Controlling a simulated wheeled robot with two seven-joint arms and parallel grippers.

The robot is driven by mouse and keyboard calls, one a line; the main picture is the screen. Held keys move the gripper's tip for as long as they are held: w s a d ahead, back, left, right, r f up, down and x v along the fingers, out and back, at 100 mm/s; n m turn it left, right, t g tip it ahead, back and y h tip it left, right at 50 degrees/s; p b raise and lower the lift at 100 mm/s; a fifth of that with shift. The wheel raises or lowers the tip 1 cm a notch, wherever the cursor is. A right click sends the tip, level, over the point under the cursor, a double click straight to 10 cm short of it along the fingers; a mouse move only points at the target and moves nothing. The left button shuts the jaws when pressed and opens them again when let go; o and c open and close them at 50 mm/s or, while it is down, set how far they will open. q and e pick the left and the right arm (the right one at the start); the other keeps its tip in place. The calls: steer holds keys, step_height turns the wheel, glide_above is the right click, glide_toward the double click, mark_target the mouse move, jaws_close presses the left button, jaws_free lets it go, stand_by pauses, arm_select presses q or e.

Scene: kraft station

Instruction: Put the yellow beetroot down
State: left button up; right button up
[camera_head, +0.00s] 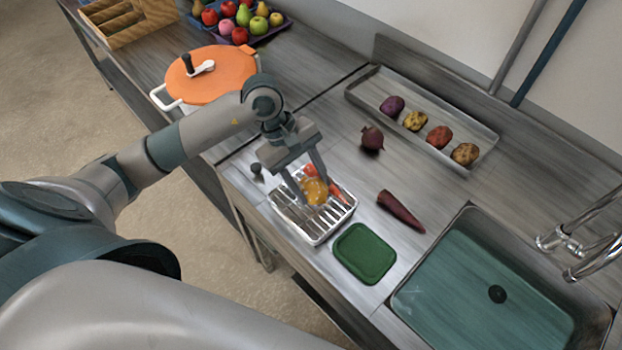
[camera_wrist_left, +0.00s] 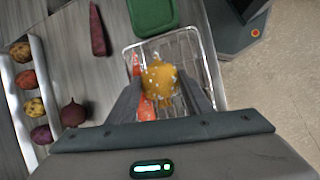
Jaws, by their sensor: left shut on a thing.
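The yellow beetroot (camera_head: 315,191) is between the fingers of my left gripper (camera_head: 312,188), which is shut on it. It hangs over or in the white wire rack (camera_head: 318,236); I cannot tell whether it touches the rack. The wrist view also shows the yellow beetroot (camera_wrist_left: 160,80) between the left fingers, with the rack (camera_wrist_left: 207,62) beneath. An orange-red carrot-like vegetable (camera_head: 338,190) lies in the rack beside it, partly hidden. My right gripper is not in view.
A green lid or board (camera_head: 364,254) lies beside the rack, near the sink (camera_head: 480,290). A dark red beetroot (camera_head: 372,138) and a purple carrot (camera_head: 401,212) lie on the counter. A metal tray (camera_head: 363,97) holds several potatoes. An orange-lidded pot (camera_head: 225,75) stands at left.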

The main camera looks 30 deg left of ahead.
arm_select(q)
steer(key=shift+f, duration=0.15)
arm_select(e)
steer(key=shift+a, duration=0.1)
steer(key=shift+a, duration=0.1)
arm_select(q)
steer(key=shift+f+b, duration=0.2)
steer(key=shift+b, duration=0.15)
steer(key=o, duration=1.1)
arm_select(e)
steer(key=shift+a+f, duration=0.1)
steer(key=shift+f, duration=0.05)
arm_select(q)
steer(key=shift+r, duration=0.15)
steer(key=shift+r+p, duration=0.15)
steer(key=shift+p, duration=0.25)
steer(key=shift+b+v, duration=3.05)
steer(key=shift+v, duration=2.9)
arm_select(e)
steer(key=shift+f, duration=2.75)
